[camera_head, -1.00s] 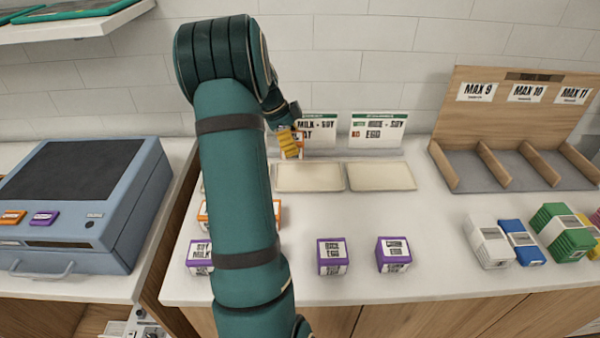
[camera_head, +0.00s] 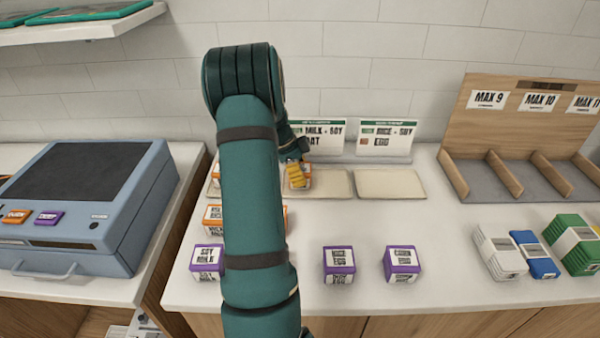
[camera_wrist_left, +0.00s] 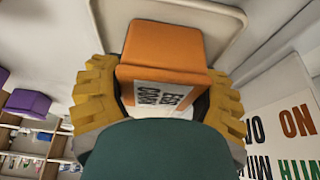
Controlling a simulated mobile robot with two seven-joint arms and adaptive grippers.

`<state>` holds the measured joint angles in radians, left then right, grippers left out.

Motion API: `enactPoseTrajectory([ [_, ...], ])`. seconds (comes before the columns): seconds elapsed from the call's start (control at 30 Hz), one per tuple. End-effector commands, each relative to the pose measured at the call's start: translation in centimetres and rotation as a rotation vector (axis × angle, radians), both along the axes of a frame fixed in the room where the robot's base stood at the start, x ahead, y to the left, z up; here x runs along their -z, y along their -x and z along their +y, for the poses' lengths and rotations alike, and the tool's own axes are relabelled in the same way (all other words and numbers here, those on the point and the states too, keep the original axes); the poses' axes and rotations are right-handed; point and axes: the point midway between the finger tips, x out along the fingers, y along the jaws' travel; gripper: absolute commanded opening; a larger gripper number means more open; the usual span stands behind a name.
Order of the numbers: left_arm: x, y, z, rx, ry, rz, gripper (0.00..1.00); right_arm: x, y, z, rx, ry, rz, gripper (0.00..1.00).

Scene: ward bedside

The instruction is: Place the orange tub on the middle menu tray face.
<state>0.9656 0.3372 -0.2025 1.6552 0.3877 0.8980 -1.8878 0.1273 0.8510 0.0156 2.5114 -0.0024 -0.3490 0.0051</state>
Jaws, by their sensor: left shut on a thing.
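My left gripper (camera_head: 297,178) has yellow fingers and is shut on an orange tub (camera_head: 306,173). In the left wrist view the tub (camera_wrist_left: 165,50) sits between both fingers (camera_wrist_left: 165,95), its white label partly hidden. The pale middle menu tray (camera_head: 332,185) lies under the gripper, and the tub is at its left part. A tray face (camera_wrist_left: 112,25) also shows behind the tub in the wrist view. I cannot tell whether the tub touches it. The right tray (camera_head: 390,184) is empty. The left tray is mostly hidden by my arm. My right gripper is not in view.
Menu cards (camera_head: 385,137) stand behind the trays. Purple tubs (camera_head: 339,265) and other orange tubs (camera_head: 213,217) stand in front, partly behind my arm. A wooden divider rack (camera_head: 515,135) and several coloured packs (camera_head: 497,252) are right. A blue case (camera_head: 90,205) is left.

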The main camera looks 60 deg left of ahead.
Motion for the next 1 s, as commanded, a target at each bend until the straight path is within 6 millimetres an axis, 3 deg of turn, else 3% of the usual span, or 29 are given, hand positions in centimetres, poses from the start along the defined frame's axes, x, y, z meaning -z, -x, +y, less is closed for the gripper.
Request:
enactPoseTrajectory([
  [0.03,0.2,0.0,0.0,0.000,0.000,0.000,0.73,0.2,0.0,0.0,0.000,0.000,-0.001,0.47],
  [0.1,0.1,0.0,0.0,0.000,0.000,0.000,0.97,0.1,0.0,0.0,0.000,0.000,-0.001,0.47],
  [0.13,0.1,0.0,0.0,0.000,0.000,0.000,1.00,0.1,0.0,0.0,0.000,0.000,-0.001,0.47],
  [0.53,-0.7,0.1,0.1,-0.001,-0.002,-0.001,1.00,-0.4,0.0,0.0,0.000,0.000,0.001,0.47],
  [1.0,-9.1,3.1,1.6,-0.001,-0.004,-0.001,1.00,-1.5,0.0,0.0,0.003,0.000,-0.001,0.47],
])
